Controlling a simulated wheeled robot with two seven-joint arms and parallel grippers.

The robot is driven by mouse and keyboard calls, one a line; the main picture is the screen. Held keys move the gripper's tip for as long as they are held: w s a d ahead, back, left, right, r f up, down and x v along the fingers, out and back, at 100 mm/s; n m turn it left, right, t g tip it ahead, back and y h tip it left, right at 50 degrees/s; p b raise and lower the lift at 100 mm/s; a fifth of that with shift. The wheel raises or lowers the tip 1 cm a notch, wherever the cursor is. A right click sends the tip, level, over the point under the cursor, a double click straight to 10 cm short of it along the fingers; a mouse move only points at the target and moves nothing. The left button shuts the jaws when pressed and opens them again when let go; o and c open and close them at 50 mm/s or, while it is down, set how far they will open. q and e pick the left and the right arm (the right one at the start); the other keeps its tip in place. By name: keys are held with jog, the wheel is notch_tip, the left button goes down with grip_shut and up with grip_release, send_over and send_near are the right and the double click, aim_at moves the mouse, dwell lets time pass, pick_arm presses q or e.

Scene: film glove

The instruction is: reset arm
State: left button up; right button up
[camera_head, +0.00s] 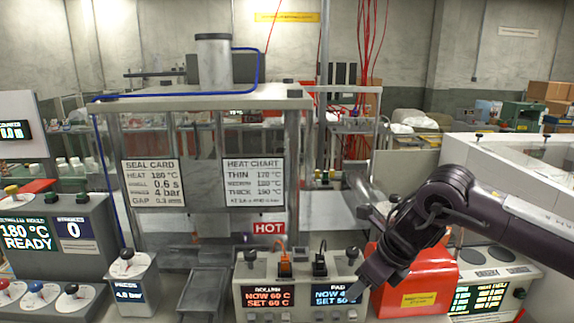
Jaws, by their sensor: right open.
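My right arm comes in from the right. Its dark gripper (372,242) is at the right of centre, in front of the red box (418,278) and above the right end of the control box (300,290). The gripper is open, with nothing seen between its fingers. It hides part of the red box and the edge of the right display. My left arm and gripper are not in view.
A heat-seal press (200,98) with a HOT sign (269,228) stands at centre left. A control panel (45,245) with several knobs is at the left, beside a small PRESS box (130,285). A white-walled enclosure (500,165) and a dial unit (490,270) are at the right.

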jog(key=s+a+f+m+y, duration=0.1)
jog(key=s+a+f+y, duration=0.15)
jog(key=a, duration=0.55)
jog(key=s+a+f+m+y, duration=0.1)
jog(key=s+a+f+m, duration=0.2)
jog(key=a, duration=0.6)
jog(key=s+a+r+m+t+y, duration=0.2)
jog(key=s+a+m+t, duration=0.4)
jog(key=m, duration=0.5)
jog(key=d+f+m+h, duration=0.5)
jog(key=d+m, duration=0.6)
jog(key=m, duration=0.4)
jog(key=s+d+f+m+g+h, duration=0.2)
jog(key=s+d+f+m+g, duration=0.1)
jog(key=s+d+f+m, duration=0.35)
jog(key=s+d+f+m+g+h, duration=0.2)
jog(key=s+d+f+m+g, duration=0.1)
jog(key=s+d+m, duration=0.45)
notch_tip(320, 180, down, 30)
jog(key=s+d+n+g, duration=0.1)
jog(key=s+d, duration=0.1)
jog(key=s+d+f, duration=0.1)
jog(key=s+f, duration=0.8)
jog(key=s, duration=0.1)
jog(key=s+d+f+g, duration=0.1)
jog(key=s+d+f, duration=0.1)
jog(key=s+f, duration=0.7)
jog(key=shift+s+d+f, duration=0.25)
jog(key=shift+s, duration=0.3)
